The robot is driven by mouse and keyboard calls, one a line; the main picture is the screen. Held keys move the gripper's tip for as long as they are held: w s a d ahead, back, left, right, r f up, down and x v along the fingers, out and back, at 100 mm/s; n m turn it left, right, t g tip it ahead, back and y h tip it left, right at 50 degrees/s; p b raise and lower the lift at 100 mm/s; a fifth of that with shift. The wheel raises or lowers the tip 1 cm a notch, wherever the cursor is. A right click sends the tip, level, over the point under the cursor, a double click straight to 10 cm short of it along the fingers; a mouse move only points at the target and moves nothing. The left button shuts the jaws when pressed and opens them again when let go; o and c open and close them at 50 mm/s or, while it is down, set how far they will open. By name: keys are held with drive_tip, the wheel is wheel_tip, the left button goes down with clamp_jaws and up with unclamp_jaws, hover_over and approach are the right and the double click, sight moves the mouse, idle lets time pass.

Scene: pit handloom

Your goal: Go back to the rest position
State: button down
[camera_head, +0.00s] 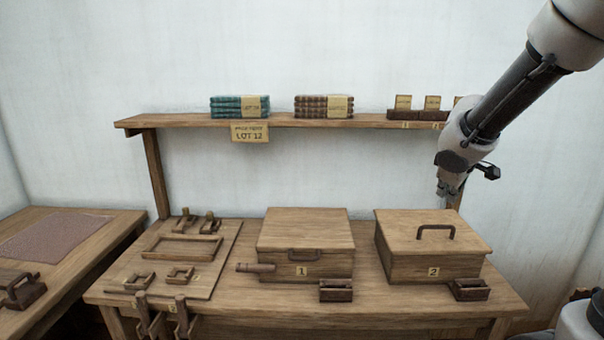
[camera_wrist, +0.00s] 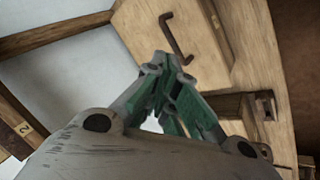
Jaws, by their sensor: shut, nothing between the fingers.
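My gripper (camera_head: 446,193) hangs fingers down above the lid of the wooden box marked 2 (camera_head: 432,268) in the head view. In the wrist view my gripper (camera_wrist: 174,62) shows green finger links drawn together at the tips, with nothing between them. It is shut and empty. The lid's dark handle (camera_head: 436,231) lies below and slightly left of the fingers in the head view. The handle also shows beyond the fingertips in the wrist view (camera_wrist: 176,39). The lid is down on the box.
A shelf (camera_head: 190,121) with teal bundles (camera_head: 239,106), brown bundles (camera_head: 323,106) and small card holders runs behind my arm. The box marked 1 (camera_head: 305,235) stands left of box 2. A tool board (camera_head: 176,255) lies at the table's left. A side table (camera_head: 70,285) is farther left.

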drive_tip(key=s+d+r+m+g, duration=0.1)
drive_tip(key=s+d+m+g, duration=0.1)
drive_tip(key=s, duration=0.5)
drive_tip(key=s+d+r+m+g, duration=0.1)
drive_tip(key=s+d+m, duration=0.1)
drive_tip(key=s, duration=0.5)
drive_tip(key=s+a+r+m+y, duration=0.1)
drive_tip(key=s+a, duration=0.1)
drive_tip(key=s, duration=0.4)
drive_tip(key=s+a+r+m+t+y, duration=0.1)
drive_tip(key=s+a+r+m, duration=0.1)
drive_tip(key=s, duration=0.4)
drive_tip(key=shift+s+a+r+y, duration=0.15)
drive_tip(key=shift+s+a+y, duration=0.05)
drive_tip(key=shift+a+y, duration=0.1)
drive_tip(key=shift+d, duration=0.1)
